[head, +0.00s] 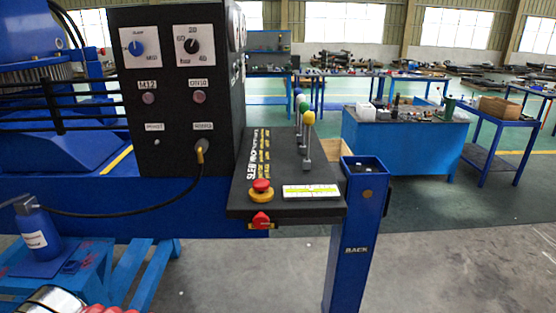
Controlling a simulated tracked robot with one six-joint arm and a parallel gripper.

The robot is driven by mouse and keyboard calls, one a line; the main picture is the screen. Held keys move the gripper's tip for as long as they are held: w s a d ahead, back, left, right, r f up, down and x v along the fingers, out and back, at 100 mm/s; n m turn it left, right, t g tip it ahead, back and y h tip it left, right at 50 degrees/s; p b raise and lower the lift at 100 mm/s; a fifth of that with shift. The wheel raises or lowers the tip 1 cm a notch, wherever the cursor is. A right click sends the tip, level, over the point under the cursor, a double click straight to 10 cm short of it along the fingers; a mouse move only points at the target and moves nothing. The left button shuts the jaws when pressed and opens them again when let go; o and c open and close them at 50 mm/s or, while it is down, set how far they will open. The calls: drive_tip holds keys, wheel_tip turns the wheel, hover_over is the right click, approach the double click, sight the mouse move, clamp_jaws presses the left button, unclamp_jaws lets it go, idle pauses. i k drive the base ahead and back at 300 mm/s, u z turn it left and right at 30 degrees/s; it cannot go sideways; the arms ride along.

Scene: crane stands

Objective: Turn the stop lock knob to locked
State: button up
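A red knob (261,220), which looks like the stop lock knob, sits on the front edge of the black console (325,205). It has a yellow plate behind it with marks too small to read. I cannot tell from its angle whether it stands at locked. Right above it, on the console top, is a red mushroom stop button (262,186) on a yellow collar. My gripper is not in view.
Levers with coloured balls (309,118) rise from the console top. A black panel (180,90) with dials stands behind, with a cable (130,212) looping left from it. A blue post (356,230) stands at right. The floor at front right is clear.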

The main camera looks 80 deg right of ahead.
sight(261, 221)
drive_tip(key=z, duration=2.7)
